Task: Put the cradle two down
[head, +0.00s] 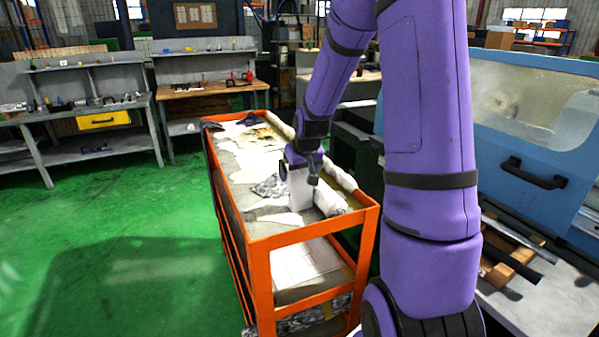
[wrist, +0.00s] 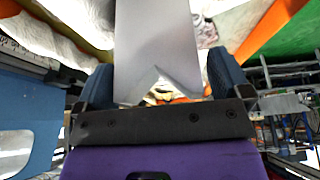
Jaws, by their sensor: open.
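The cradle (wrist: 156,40) is a pale grey block with a V notch in its end. In the wrist view it lies between the two dark blue fingers of my gripper (wrist: 160,80), its notched end toward the palm. In the head view the cradle (head: 300,190) shows as a white upright block on the top tray of the orange cart (head: 262,243), near its front end. My gripper (head: 298,171) is above and around it, with open fingers. Whether the fingers touch its sides, and the cradle's underside contact, cannot be made out.
A crumpled grey cloth (head: 270,187) lies left of the cradle, and a pale roll (head: 330,203) lies close on its right. The cart's raised orange rim surrounds the tray. A blue machine (head: 530,130) stands to the right. Green floor (head: 110,240) is clear on the left.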

